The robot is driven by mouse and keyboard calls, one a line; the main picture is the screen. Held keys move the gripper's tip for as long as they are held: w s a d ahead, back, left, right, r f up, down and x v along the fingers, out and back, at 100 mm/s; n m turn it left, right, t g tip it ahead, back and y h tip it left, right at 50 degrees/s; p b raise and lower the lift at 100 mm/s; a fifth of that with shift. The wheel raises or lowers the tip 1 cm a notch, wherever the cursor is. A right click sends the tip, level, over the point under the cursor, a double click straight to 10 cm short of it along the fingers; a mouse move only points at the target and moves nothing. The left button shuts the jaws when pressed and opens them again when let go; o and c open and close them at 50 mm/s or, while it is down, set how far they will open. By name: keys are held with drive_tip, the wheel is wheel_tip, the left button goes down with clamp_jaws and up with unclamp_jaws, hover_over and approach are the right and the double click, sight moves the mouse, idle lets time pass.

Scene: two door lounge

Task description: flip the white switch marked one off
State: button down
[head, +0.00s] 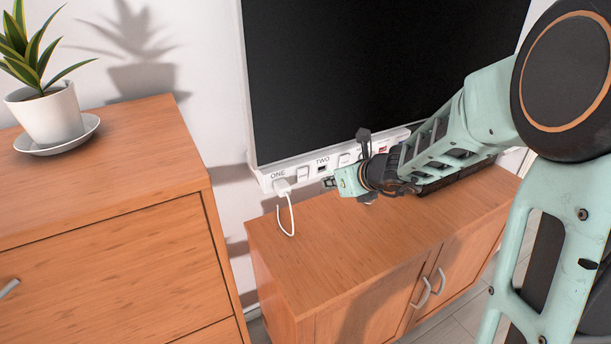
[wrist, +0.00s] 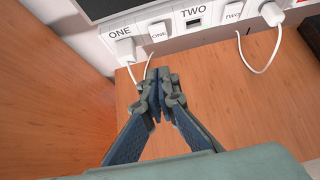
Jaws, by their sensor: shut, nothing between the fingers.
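The white switch marked ONE (wrist: 158,32) is on a white power strip (wrist: 175,44), between the ONE socket and the TWO socket. It also shows in the head view (head: 303,174). Its tilt is too small to tell. My gripper (wrist: 157,74) is shut and empty, its fingertips just below the strip and almost in line with the switch in the wrist view, apart from it in the picture. In the head view its fingers are small and partly hidden by my wrist.
A white plug (wrist: 125,50) with a cable sits in the ONE socket, left of the switch. A switch marked TWO (wrist: 233,11) and another plug (wrist: 272,14) are to the right. A black screen (head: 370,70) is above; a wooden cabinet (head: 310,255) lies below. A potted plant (head: 47,115) stands left.

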sight(302, 169)
drive_tip(key=shift+w+a+r+x, duration=0.15)
drive_tip(key=shift+w+r+x, duration=0.2)
drive_tip(key=shift+x, duration=1.8)
drive_tip(key=shift+w+a+r+x, duration=0.15)
drive_tip(key=shift+r+x, duration=0.25)
drive_tip(key=shift+x, duration=1.7)
drive_tip(key=shift+w+a+r+x, duration=0.15)
drive_tip(key=shift+w+r+x, duration=0.2)
drive_tip(key=shift+x, duration=1.8)
drive_tip(key=shift+w+a+r, duration=0.2)
drive_tip(key=shift+w+a, duration=0.05)
drive_tip(key=shift+r, duration=0.15)
drive_tip(key=shift+r+p, duration=0.7)
drive_tip(key=shift+p, duration=0.15)
